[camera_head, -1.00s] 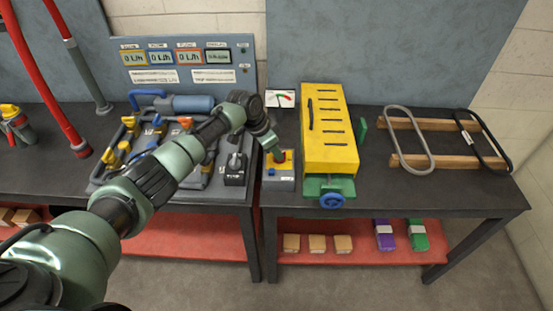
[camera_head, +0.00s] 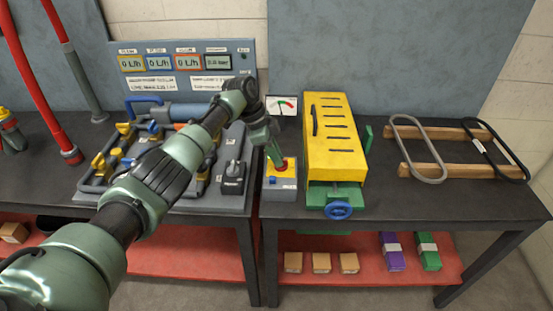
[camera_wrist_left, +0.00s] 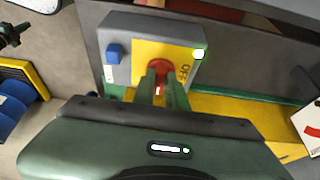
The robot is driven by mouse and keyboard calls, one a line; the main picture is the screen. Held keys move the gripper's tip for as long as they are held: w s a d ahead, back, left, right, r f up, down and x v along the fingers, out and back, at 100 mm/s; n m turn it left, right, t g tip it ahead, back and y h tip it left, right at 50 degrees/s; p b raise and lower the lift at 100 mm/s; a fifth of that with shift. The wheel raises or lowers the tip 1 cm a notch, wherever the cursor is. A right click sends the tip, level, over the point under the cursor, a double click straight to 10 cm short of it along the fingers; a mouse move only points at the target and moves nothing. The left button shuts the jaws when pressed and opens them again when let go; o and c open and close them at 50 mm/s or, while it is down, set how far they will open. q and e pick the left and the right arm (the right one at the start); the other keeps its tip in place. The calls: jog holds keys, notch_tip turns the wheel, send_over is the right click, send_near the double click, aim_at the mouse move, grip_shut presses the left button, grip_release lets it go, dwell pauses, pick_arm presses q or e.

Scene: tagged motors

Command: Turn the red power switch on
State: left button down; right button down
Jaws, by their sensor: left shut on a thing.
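The red power switch (camera_head: 282,168) is a round red knob on a yellow plate, on a grey box (camera_head: 278,194) at the table's front edge. My left gripper (camera_head: 277,160) reaches down onto it from above. In the left wrist view the two green fingers (camera_wrist_left: 160,86) are shut on the red knob (camera_wrist_left: 158,66), one on each side. Beside the knob, lettering on the yellow plate seems to read "OFF". My right gripper is not in view.
A yellow slotted machine (camera_head: 335,135) with a blue handwheel (camera_head: 338,210) stands close right of the switch box. A black-knobbed box (camera_head: 233,178) and pipework lie to its left. A dial gauge (camera_head: 283,106) is behind. Wooden bars with two loops (camera_head: 445,168) lie at right.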

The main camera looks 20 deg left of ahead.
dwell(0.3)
pick_arm(q)
jog(key=c, duration=1.4)
grip_release()
jog(key=shift+c, duration=0.2)
jog(key=shift+r, duration=0.1)
jog(key=b+v, duration=0.1)
jog(key=v, duration=0.6)
jog(key=shift+a+r, duration=0.2)
jog(key=shift+r, duration=0.1)
jog(key=shift+f, duration=0.1)
